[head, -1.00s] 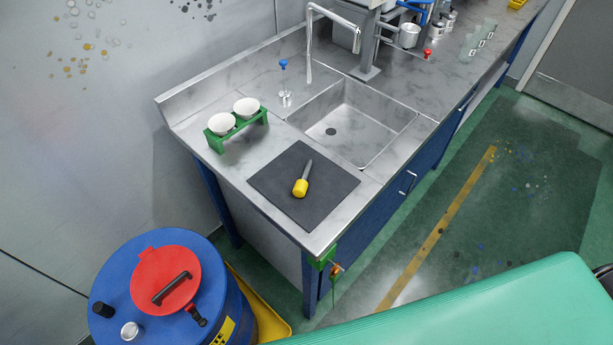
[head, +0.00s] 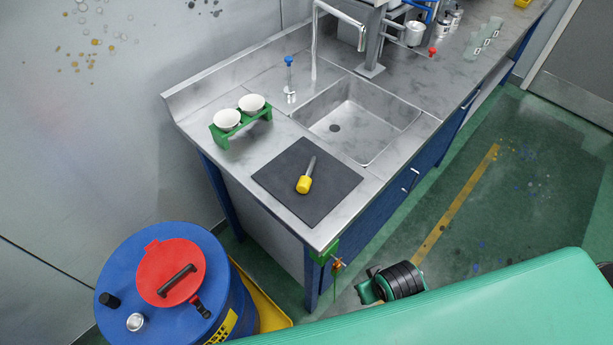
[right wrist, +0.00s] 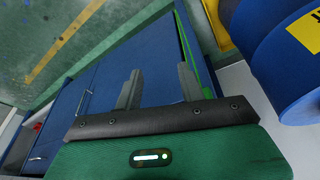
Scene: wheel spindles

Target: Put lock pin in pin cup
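A yellow-headed pin with a grey shaft (head: 305,180), which looks like the lock pin, lies on a dark square mat (head: 330,205) on the near end of the bench. Two white cups (head: 227,119) (head: 251,103) sit in a green rack (head: 220,137) behind and left of the mat. I cannot tell which is the pin cup. In the right wrist view my right gripper (right wrist: 159,85) is open, its two grey fingers apart with nothing between them, in front of the blue cabinet. Neither the pin nor the cups show there. My left gripper is not in view.
A steel sink (head: 360,120) lies right of the rack, with a tap (head: 316,40) behind it. A blue drum (head: 130,265) with a red lid (head: 170,270) stands at the lower left. A green clamp (head: 322,253) sits on the bench's front corner. The counter around the mat is clear.

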